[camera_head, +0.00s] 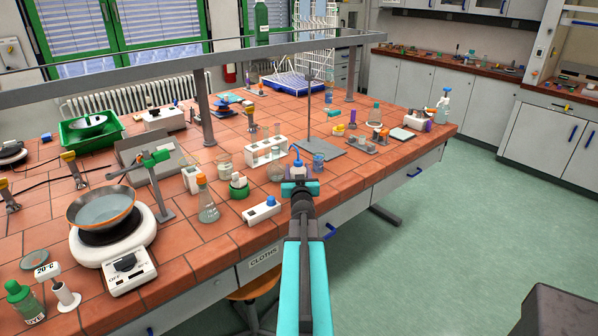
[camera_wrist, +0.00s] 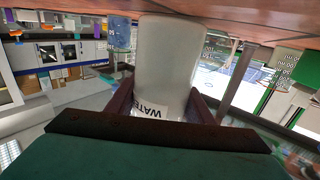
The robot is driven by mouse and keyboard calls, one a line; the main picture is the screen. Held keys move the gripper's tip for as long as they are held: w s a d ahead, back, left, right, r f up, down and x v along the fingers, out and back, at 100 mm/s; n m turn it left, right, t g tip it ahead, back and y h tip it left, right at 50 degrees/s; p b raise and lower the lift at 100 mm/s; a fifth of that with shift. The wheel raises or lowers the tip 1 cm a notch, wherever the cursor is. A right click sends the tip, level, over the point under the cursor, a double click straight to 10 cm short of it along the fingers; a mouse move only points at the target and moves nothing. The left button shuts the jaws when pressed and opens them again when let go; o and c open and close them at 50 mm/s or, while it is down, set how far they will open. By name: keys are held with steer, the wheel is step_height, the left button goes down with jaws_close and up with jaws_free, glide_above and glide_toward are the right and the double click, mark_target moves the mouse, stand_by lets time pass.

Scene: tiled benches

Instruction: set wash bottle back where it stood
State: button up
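The wash bottle (camera_head: 297,170) is white with a blue top and shows just beyond my gripper (camera_head: 300,188) at the bench's front edge. In the wrist view the bottle (camera_wrist: 168,60) is upside down in the picture, with the printed label "WATER" partly showing. The dark fingers of my gripper (camera_wrist: 163,95) lie against both sides of its body. The bottle's base is close to the tiled bench top (camera_wrist: 240,20); I cannot tell whether it touches.
A blue-marked beaker (camera_head: 318,162) stands just right of the bottle. A white box with a blue knob (camera_head: 262,211) and a white test-tube rack (camera_head: 266,150) are to the left. A retort stand base (camera_head: 318,148) is behind. Bare tiles (camera_head: 352,185) lie to the right.

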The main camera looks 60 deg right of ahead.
steer(key=shift+f, duration=0.15)
steer(key=o, duration=0.6)
steer(key=shift+f, duration=0.1)
steer(key=shift+s+b, duration=0.1)
steer(key=shift+b, duration=0.2)
